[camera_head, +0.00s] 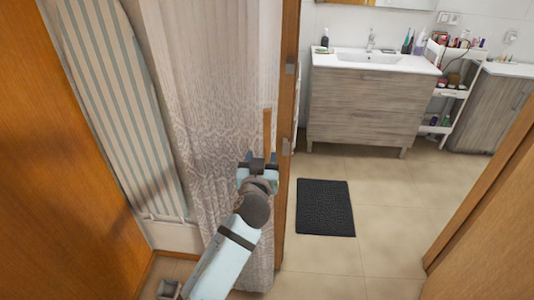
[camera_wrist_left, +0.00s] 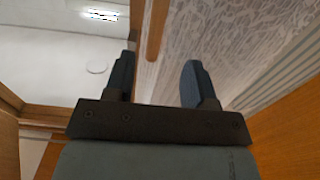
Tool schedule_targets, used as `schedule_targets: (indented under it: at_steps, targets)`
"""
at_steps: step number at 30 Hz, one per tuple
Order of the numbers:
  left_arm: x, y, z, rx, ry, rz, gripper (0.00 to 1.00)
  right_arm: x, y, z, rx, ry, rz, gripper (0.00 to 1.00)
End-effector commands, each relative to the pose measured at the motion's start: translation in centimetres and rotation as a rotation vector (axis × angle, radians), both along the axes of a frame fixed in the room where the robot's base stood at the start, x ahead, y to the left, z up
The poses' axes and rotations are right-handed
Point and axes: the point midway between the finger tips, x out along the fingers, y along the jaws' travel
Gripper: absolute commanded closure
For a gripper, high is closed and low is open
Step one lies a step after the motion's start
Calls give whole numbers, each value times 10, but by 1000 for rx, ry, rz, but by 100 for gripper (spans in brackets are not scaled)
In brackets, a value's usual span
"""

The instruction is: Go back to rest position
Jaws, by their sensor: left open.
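My left gripper (camera_head: 258,160) is raised in front of the pale patterned curtain (camera_head: 205,100), close to the wooden door frame (camera_head: 288,120). The left wrist view shows its two dark fingers (camera_wrist_left: 155,82) spread apart with nothing between them. Beyond them in that view are the edge of a wooden frame (camera_wrist_left: 155,30) and the curtain (camera_wrist_left: 215,40). My right gripper does not show in either view.
A wooden panel (camera_head: 70,170) stands at the left, beside a striped ironing board (camera_head: 120,100). Past the doorway are a dark mat (camera_head: 325,207), a sink cabinet (camera_head: 365,105) and a white cart (camera_head: 455,92) with cosmetics. Another wooden edge (camera_head: 490,210) is at the right. The tiled floor (camera_head: 390,230) between is open.

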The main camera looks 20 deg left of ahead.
Motion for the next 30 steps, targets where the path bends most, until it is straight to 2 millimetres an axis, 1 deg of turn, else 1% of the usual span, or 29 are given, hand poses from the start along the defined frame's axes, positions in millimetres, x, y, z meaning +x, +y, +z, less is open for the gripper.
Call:
schedule_targets:
  at_steps: [3,5,8,10,11,12,14,15,17,18,20,21,24,25,27,30]
  targets:
    - [0,0,0,0,0,0,50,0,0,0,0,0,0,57]
    - [-2,0,-4,1,8,-4,50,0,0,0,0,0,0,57]
    - [-12,-1,-27,9,54,-33,50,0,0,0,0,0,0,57]
    - [-29,-3,-59,21,118,-75,50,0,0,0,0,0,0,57]
    - [-39,-4,-75,25,150,-99,50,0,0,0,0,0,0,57]
    - [-55,-6,-99,30,197,-134,50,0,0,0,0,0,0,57]
    - [-84,-8,-135,37,270,-193,50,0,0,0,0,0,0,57]
    - [-105,-10,-159,39,318,-234,50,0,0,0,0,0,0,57]
    - [-138,-13,-190,40,382,-293,50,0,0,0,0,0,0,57]
    - [-161,-14,-208,36,421,-329,50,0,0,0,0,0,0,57]
    - [-193,-16,-230,30,470,-379,50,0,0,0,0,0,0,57]
    - [-214,-17,-242,24,498,-408,50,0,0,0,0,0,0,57]
    - [-255,-19,-264,11,548,-462,50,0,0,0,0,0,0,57]
    - [-264,-19,-268,8,560,-473,50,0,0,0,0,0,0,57]
    - [-280,-20,-275,0,577,-493,50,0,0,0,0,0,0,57]
    - [-291,-20,-279,-5,588,-506,50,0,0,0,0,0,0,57]
